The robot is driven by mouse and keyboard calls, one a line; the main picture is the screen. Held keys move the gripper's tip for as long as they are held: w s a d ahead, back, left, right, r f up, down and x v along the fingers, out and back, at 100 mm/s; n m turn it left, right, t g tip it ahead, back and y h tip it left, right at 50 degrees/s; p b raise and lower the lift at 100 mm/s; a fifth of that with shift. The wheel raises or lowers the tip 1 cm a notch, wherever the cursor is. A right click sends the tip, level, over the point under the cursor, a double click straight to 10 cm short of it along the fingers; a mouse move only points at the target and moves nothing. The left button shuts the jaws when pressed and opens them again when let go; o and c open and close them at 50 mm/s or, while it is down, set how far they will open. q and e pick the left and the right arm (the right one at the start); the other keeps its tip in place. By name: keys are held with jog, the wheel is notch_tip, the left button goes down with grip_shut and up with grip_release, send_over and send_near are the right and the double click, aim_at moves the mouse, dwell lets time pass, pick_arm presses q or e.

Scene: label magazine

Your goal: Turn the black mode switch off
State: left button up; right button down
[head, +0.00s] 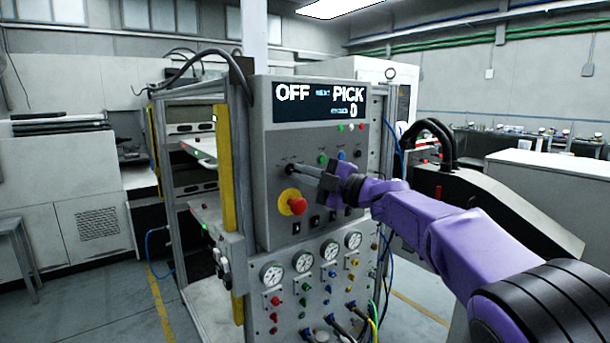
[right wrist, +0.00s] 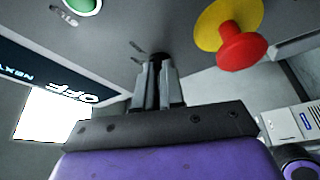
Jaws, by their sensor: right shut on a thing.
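The black mode switch (right wrist: 160,56) is on the grey control panel, mostly hidden by my fingers in the right wrist view. My right gripper (head: 294,168) reaches the panel from the right, above the red emergency button. In the right wrist view my right gripper (right wrist: 158,78) is shut with its fingertips around the switch. The display (head: 320,102) at the panel's top reads OFF on the left and PICK on the right, with a 0 below. My left gripper is not in view.
A red mushroom button (head: 297,206) on a yellow base sits just below my right gripper. It is also close beside the fingers in the right wrist view (right wrist: 241,49). Green and blue buttons, small black switches and several gauges (head: 302,262) share the panel.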

jog(key=shift+r, duration=0.2)
jog(key=c, duration=1.4)
grip_release()
jog(key=shift+o, duration=0.8)
jog(key=shift+a+f, duration=0.1)
jog(key=shift+f, duration=0.05)
jog(key=b+v, duration=0.4)
jog(key=v, duration=0.6)
jog(key=shift+d, duration=0.25)
